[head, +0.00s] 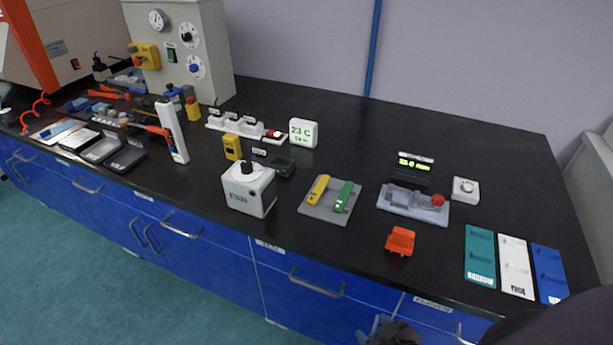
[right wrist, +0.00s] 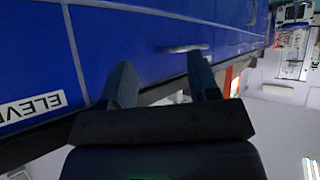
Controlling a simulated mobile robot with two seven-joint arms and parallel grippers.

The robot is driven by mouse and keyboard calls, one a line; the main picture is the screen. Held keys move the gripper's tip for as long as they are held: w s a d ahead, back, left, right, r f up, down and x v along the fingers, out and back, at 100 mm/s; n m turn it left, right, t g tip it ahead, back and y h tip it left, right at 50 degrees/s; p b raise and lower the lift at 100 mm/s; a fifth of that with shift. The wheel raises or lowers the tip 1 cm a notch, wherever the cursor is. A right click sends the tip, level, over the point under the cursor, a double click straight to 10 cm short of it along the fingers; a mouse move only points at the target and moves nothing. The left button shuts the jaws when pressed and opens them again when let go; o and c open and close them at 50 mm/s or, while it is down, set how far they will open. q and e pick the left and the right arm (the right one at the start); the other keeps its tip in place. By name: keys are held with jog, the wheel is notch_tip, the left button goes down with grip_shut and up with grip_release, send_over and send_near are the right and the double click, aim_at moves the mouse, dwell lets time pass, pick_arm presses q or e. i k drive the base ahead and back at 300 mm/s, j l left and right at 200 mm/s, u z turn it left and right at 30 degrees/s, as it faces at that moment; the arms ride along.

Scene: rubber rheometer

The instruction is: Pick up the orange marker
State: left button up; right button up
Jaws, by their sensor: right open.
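A small orange piece (head: 400,241), the clearest candidate for the orange marker, stands on the black bench near its front edge, right of centre in the head view. It looks like a chunky block with a raised back. My right gripper (head: 380,326) is at the bottom of the head view, in front of the blue drawers and apart from the orange piece. In the right wrist view its two fingers (right wrist: 160,78) are spread with nothing between them. The orange piece cannot be made out for certain in that view. My left gripper is out of view.
Green (head: 480,262), white (head: 514,268) and blue (head: 548,272) strips lie right of the orange piece. Behind it is a grey panel with a red knob (head: 412,206). A grey plate with yellow and green pieces (head: 315,212) lies left. The back right bench (head: 450,120) is clear.

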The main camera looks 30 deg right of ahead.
aim_at(401, 239)
jog(key=z, duration=1.45)
